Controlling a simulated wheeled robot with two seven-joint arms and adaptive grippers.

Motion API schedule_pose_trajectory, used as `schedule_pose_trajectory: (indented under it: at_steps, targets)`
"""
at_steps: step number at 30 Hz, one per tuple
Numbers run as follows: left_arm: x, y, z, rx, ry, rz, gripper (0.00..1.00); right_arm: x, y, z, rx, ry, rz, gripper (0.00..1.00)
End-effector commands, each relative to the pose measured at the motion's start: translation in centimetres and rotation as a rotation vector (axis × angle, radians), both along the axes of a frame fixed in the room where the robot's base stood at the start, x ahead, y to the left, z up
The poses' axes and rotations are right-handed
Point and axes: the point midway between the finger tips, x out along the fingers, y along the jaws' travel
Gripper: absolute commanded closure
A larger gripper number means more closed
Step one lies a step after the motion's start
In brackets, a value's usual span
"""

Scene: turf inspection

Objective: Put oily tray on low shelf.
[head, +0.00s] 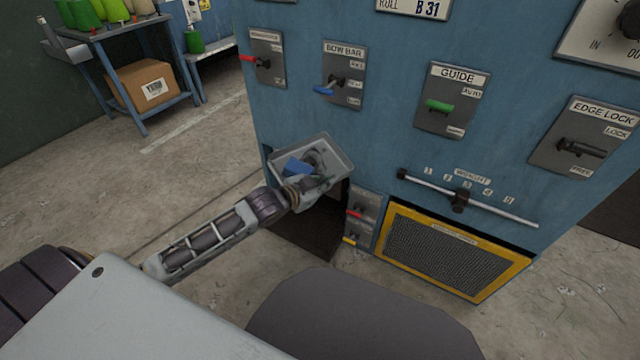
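A grey, shallow-walled tray (341,158) is at the blue machine's lower left corner, in front of or at the mouth of a dark opening. It holds a blue item (297,167) and some grey and dark pieces. My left gripper (316,182) is at the tray's near side and overlaps it. Its fingertips are small and dark against the tray, so I cannot tell whether they are closed on the rim. My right gripper is not in view. A blue rack at upper left has a low shelf (183,99) with a cardboard box (143,84) on it.
The blue machine (390,130) fills the right, with levers, a slider bar (480,205) and a yellow-framed grille (455,252). Green containers (112,10) stand on the rack's top. Concrete floor (190,160) lies clear between rack and machine.

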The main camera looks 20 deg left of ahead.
Motion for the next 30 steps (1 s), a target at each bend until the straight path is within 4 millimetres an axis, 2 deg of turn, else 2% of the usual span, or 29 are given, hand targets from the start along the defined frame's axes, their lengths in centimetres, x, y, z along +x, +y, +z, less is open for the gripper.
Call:
schedule_pose_trajectory:
  at_steps: [30]
  targets:
    - [0.2, -10.2, 4.4, -0.005, -0.005, 0.042, 1.00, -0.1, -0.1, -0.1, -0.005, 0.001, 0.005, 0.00]
